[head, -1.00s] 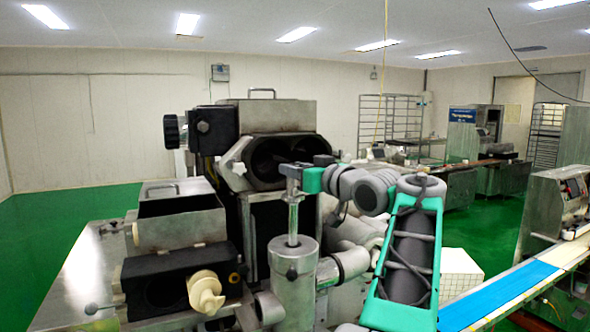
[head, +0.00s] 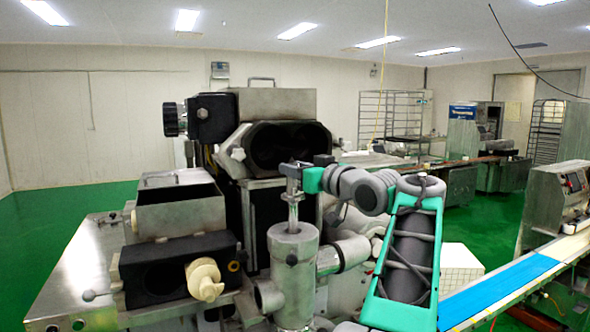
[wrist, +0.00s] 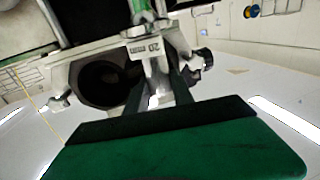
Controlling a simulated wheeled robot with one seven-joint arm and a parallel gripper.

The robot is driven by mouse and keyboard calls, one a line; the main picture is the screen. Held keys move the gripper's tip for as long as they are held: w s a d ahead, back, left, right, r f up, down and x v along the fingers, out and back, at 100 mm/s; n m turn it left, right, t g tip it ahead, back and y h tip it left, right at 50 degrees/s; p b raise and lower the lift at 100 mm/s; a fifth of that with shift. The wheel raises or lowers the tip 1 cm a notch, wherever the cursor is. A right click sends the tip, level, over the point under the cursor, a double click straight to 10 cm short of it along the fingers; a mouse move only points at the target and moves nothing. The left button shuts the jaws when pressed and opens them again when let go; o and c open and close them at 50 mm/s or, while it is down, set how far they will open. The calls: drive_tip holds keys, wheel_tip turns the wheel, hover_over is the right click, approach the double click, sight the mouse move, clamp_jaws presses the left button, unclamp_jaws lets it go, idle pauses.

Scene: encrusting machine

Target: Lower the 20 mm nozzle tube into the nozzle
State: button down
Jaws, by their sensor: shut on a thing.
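The 20 mm nozzle tube (head: 293,213) is an upright, slim metal tube with a block-shaped head. Its lower end is inside the top opening of the nozzle (head: 293,270), a grey metal cylinder at the front of the machine. A short length of tube shows above the rim; the part inside is hidden. My gripper (head: 297,172) is shut on the tube's head, above the nozzle. In the wrist view the head of the tube (wrist: 148,47), marked "20 mm", sits between the fingers of my gripper (wrist: 160,82).
The machine's dark twin-opening housing (head: 285,148) stands close behind my gripper. A metal hopper box (head: 180,210) and a cream screw part (head: 204,279) are to the left. A blue conveyor belt (head: 500,290) runs at the right. The air above the nozzle's left side is clear.

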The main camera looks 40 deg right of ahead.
sight(297, 203)
drive_tip(key=shift+f+b, duration=3.7)
drive_tip(key=shift+f, duration=0.55)
drive_tip(key=shift+r, duration=0.1)
drive_tip(key=c, duration=0.8)
unclamp_jaws()
drive_tip(key=shift+s+a+b, duration=0.15)
drive_tip(key=shift+s+b, duration=0.3)
drive_tip(key=shift+s, duration=1.45)
drive_tip(key=shift+s+a+b, duration=0.15)
drive_tip(key=shift+s+b, duration=0.3)
drive_tip(key=shift+s, duration=1.45)
